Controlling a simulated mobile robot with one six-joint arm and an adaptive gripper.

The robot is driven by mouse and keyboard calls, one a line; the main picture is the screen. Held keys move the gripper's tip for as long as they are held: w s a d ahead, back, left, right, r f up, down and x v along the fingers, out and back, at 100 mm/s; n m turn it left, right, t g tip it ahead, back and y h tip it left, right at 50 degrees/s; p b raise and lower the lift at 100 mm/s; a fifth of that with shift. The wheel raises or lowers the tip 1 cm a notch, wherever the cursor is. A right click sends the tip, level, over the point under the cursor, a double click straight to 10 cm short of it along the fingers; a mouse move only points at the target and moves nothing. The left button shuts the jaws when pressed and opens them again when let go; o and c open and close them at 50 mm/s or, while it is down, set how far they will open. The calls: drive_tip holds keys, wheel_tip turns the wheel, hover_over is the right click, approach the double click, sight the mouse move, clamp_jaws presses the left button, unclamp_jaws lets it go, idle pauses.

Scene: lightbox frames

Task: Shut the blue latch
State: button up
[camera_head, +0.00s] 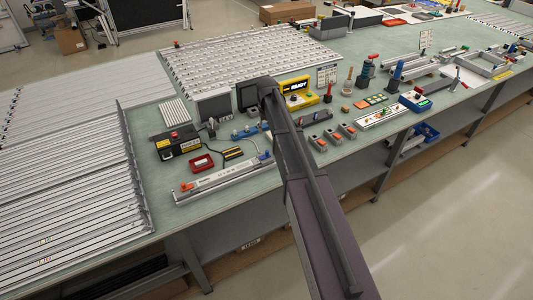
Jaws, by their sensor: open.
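A long, light metal frame (225,178) lies near the front edge of the green bench, left of my arm. A small blue part (264,156), which looks like the blue latch, is at its right end. It is too small to tell whether it is open or shut. An orange part (187,187) is at the frame's left end. My arm rises from the bottom of the picture and reaches over the bench to the right of the frame. I cannot make out the jaws of my gripper at its far end.
A yellow unit (295,88) and grey blocks with orange tops (333,136) are beside my arm. Stacked metal profiles (65,190) fill the left. Clear bench is scarce.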

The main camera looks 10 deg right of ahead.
sight(267, 151)
drive_tip(key=shift+f+b, duration=6.2)
drive_tip(key=shift+f, duration=0.25)
clamp_jaws()
